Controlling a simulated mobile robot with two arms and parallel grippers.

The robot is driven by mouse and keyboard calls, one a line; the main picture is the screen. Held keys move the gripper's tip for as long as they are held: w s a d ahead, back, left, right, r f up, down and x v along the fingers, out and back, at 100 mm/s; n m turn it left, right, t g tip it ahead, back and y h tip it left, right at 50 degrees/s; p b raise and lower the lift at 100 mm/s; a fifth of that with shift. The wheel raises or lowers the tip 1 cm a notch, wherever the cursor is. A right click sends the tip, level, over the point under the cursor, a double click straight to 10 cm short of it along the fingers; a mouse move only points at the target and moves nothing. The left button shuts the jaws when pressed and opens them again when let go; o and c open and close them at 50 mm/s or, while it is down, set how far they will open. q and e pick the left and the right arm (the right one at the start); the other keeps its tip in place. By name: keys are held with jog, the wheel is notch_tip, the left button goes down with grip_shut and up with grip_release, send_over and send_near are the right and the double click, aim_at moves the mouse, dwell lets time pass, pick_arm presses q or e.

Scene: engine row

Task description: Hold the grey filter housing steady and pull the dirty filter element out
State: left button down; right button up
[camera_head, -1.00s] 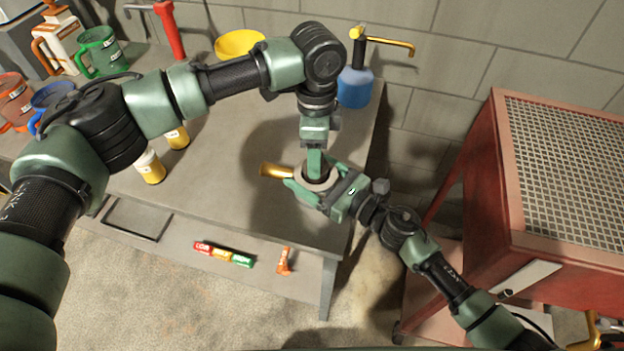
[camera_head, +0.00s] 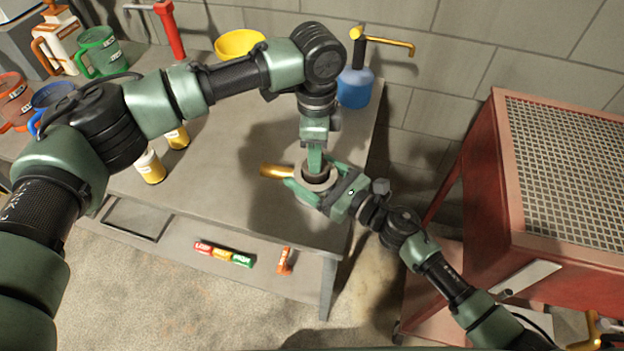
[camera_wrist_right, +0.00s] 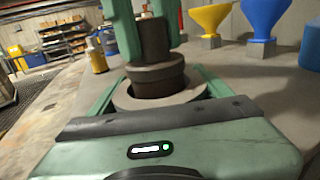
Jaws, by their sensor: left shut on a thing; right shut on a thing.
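The grey filter housing (camera_head: 304,194) stands near the right end of the bench, and its round rim also shows in the right wrist view (camera_wrist_right: 185,98). My right gripper (camera_head: 314,187) is shut around its sides. The dirty filter element (camera_wrist_right: 157,78), a dark grey-brown cylinder, sticks up out of the housing's opening; its lower end is hidden inside. My left gripper (camera_head: 315,160) points down from above and is shut on the element's top. In the right wrist view, the left fingers (camera_wrist_right: 140,35) show on both sides of its dark upper part.
A brass-coloured piece (camera_head: 275,171) sticks out left of the housing. Yellow-and-white canisters (camera_head: 150,166) stand left. A red cabinet (camera_head: 490,190) stands right, across a gap. The bench middle is clear.

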pick_arm(q)
jog(key=shift+w+r, duration=0.1)
jog(key=shift+r, duration=0.35)
jog(key=shift+r, duration=0.35)
jog(key=shift+r, duration=1.45)
notch_tip(320, 180, up, 7)
jog(key=shift+r, duration=0.15)
dwell(0.9)
pick_arm(e)
jog(key=o, duration=2.1)
jog(key=shift+c, duration=0.2)
jog(key=v, duration=1.2)
jog(key=shift+s, duration=0.1)
